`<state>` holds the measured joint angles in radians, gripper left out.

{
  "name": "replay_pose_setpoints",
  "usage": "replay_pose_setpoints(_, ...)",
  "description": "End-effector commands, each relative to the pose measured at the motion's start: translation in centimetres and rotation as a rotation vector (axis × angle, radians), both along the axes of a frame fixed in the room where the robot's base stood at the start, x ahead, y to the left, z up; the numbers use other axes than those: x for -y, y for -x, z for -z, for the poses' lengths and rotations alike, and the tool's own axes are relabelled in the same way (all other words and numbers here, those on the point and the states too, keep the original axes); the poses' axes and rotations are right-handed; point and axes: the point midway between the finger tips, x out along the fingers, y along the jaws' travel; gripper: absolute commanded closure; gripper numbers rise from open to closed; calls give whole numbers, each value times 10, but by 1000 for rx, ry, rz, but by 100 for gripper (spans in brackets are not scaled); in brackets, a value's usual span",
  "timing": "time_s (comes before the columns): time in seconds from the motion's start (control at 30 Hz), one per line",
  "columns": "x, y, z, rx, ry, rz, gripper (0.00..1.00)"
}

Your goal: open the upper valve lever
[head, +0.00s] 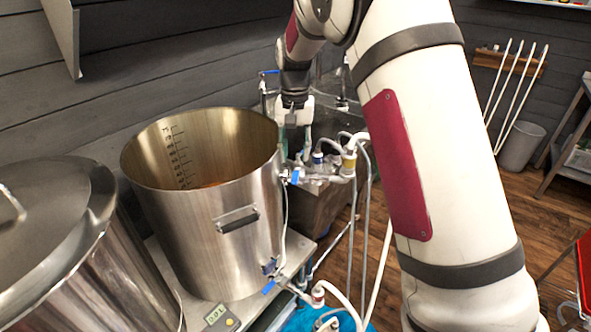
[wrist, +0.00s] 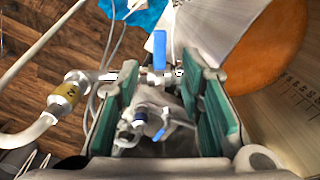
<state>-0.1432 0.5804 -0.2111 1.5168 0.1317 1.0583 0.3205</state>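The upper valve on the big steel kettle (head: 215,215) has a blue lever (head: 295,176). In the wrist view this blue lever (wrist: 159,48) stands up in the picture, near the tip end of the gap between the fingers; its metal body (wrist: 160,76) crosses the gap. My gripper (wrist: 160,78) is open, with green pads on both sides and nothing held. In the head view my gripper (head: 296,147) hangs above and just behind the upper valve. Whether a pad touches the valve, I cannot tell.
A lower valve with a blue lever (head: 269,286) sits near the kettle's base. A yellow fitting (head: 348,163) and white hoses run right from the upper valve. Another blue-levered valve (wrist: 157,134) shows in the wrist view. A lidded pot (head: 55,230) stands at left.

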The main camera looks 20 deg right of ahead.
Motion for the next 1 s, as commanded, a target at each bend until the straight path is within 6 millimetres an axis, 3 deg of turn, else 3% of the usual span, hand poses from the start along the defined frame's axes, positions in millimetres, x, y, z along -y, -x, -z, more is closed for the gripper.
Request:
replay_pose_setpoints(0.1, 0, 2, 24, -5, 0, 0, 65)
replay_pose_setpoints(0.3, 0, 1, 52, -2, 0, -1, 65)
replay_pose_setpoints(0.5, 0, 1, 66, -1, 0, 0, 65)
replay_pose_setpoints(0.77, 0, 0, 67, 0, -1, 0, 65)
replay_pose_setpoints(0.8, 0, 0, 67, 0, -1, -1, 67)
replay_pose_setpoints(0.93, 0, 0, 67, 0, -1, -1, 97)
replay_pose_setpoints(1.0, 0, 0, 67, 0, -1, -1, 100)
